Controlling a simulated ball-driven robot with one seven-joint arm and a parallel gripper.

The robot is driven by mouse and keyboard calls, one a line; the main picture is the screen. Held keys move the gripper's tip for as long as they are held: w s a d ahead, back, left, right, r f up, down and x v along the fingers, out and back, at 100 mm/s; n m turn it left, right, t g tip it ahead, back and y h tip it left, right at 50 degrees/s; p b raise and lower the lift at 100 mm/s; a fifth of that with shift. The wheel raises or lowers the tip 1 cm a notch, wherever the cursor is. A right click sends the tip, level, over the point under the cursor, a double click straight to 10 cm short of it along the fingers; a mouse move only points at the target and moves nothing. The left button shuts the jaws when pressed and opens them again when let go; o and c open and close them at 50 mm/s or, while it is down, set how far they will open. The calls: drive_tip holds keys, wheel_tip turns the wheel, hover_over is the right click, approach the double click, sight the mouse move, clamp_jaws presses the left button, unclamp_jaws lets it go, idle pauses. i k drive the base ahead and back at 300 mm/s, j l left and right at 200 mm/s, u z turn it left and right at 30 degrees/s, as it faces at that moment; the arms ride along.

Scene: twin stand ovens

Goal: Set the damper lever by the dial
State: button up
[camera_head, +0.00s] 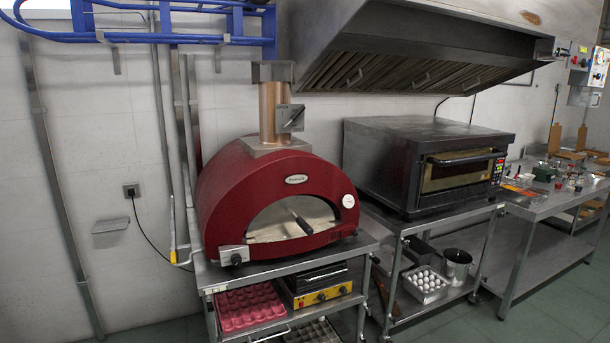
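A red domed oven (240,190) stands on a steel stand at the middle left. A copper-coloured flue (270,112) rises from its top. A grey metal plate or bracket (290,118), which may be the damper lever, is on the flue's right side; its setting is too small to tell. A small round white dial (348,201) sits on the right of the oven's front; I cannot read it. The oven mouth is closed by a grey door with a dark handle (300,220). My gripper is not in view.
A second, boxy steel oven (390,150) stands to the right under a large extractor hood (400,50). Blue racking (180,25) hangs above left. A yellow-panelled appliance (320,297) and pink trays (245,305) are on the stand's lower shelf. Floor shows at bottom right.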

sight(299, 112)
drive_tip(key=i+l+u, duration=0.2)
drive_tip(key=i+l, duration=0.8)
